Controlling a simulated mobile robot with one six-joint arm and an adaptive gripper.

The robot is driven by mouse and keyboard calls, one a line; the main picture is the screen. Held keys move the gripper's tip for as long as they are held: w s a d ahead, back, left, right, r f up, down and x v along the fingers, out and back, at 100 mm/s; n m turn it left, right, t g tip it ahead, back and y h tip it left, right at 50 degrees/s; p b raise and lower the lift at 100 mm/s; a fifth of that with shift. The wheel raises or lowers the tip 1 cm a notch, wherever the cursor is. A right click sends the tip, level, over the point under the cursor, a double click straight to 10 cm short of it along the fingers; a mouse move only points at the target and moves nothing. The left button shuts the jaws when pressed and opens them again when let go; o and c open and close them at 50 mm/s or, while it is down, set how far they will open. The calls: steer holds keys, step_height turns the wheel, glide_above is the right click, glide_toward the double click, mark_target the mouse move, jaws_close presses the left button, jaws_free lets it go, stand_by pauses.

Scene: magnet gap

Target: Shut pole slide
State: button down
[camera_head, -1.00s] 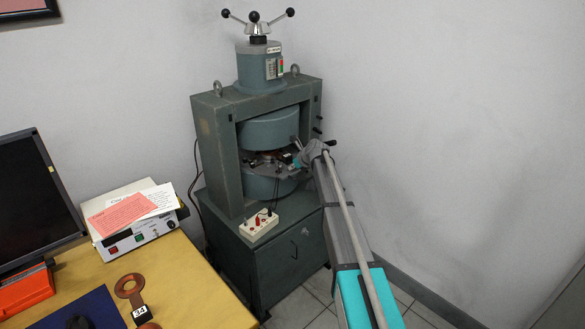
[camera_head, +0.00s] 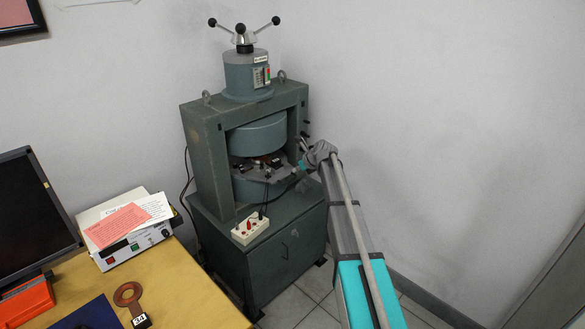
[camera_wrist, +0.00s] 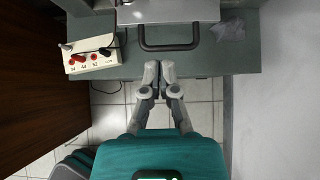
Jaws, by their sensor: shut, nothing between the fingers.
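The grey pole slide (camera_wrist: 168,12) sticks out at the top of the wrist view, with a dark bar handle (camera_wrist: 168,47) on its front. In the head view the slide (camera_head: 262,183) projects from the gap between the two round magnet poles, with small parts above it. My gripper (camera_wrist: 159,72) is shut and empty. In the wrist view its fingertips lie just below the handle, apart from it in the picture; the height difference is unclear. In the head view my gripper (camera_head: 303,168) is at the slide's right, its fingertips hard to make out.
The magnet frame (camera_head: 205,150) stands on a grey cabinet (camera_head: 290,245). A white terminal box (camera_wrist: 90,58) with leads sits on the cabinet top, left of the slide. A wooden desk (camera_head: 180,290) stands at the left. A wall is close on the right.

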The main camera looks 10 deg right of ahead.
steer(key=shift+p+v, duration=0.45)
steer(key=shift+v, duration=0.55)
steer(key=c, duration=1.3)
jaws_free()
steer(key=shift+c, duration=0.2)
steer(key=o, duration=0.4)
steer(key=shift+s+a+f, duration=0.1)
steer(key=shift+s, duration=0.05)
steer(key=shift+o, duration=1.1)
steer(key=shift+s+a+n, duration=0.1)
steer(key=shift+s+n, duration=0.2)
steer(key=s+a+f+n+g+h, duration=0.1)
steer(key=s+n+g, duration=0.1)
steer(key=s+n, duration=0.7)
steer(key=s+a+f+n+g+h, duration=0.2)
steer(key=s+n, duration=0.8)
steer(key=s, duration=0.8)
steer(key=s+a+f+n+g+h, duration=0.1)
steer(key=s+f+n+g+h, duration=0.1)
steer(key=s+n, duration=0.7)
steer(key=shift+s+a+f+n+g, duration=0.25)
steer(key=shift+s+g, duration=0.45)
steer(key=shift+s, duration=1.6)
steer(key=shift+r, duration=0.1)
